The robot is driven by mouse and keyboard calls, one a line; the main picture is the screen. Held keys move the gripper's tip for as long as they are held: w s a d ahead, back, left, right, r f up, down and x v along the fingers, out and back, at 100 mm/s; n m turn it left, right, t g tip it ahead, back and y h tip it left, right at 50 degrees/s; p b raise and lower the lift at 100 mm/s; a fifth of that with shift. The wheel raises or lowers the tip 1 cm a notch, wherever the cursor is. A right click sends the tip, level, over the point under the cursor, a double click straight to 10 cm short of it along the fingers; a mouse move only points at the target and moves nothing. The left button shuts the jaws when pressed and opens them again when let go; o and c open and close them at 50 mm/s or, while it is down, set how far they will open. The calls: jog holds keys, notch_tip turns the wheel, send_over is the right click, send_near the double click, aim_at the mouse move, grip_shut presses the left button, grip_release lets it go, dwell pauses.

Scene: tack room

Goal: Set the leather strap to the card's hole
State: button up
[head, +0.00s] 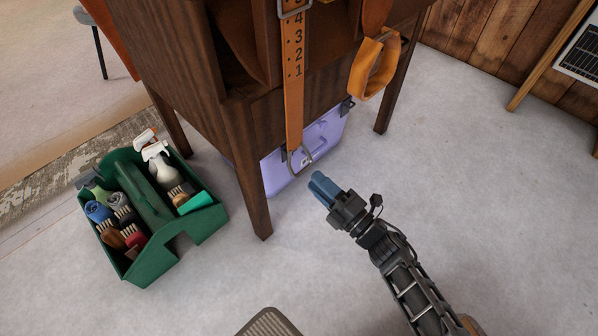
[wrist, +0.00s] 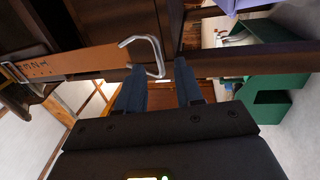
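The leather strap (head: 293,100) is tan, with holes and the numbers 4, 3, 2, 1 down it. It hangs in front of a dark wooden stand. A metal buckle (head: 294,8) is at its top, cut by the frame edge, and a metal loop (head: 299,158) hangs at its lower end. My gripper (head: 321,186) is below and right of the loop. In the wrist view its blue fingers (wrist: 160,88) are apart with nothing between them. There the loop (wrist: 148,57) and strap (wrist: 80,65) show beyond the left finger. I see no card.
The wooden stand (head: 245,150) has several legs. A purple box (head: 318,145) sits beneath it. A tan leather loop (head: 372,72) hangs to the strap's right. A green tote (head: 155,265) with brushes and bottles stands at left. The floor at right is clear.

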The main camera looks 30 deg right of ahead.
jog(key=b+x, duration=0.1)
jog(key=x, duration=0.6)
jog(key=shift+w, duration=0.2)
jog(key=shift+a+r, duration=0.1)
jog(key=shift+c, duration=0.3)
grip_shut()
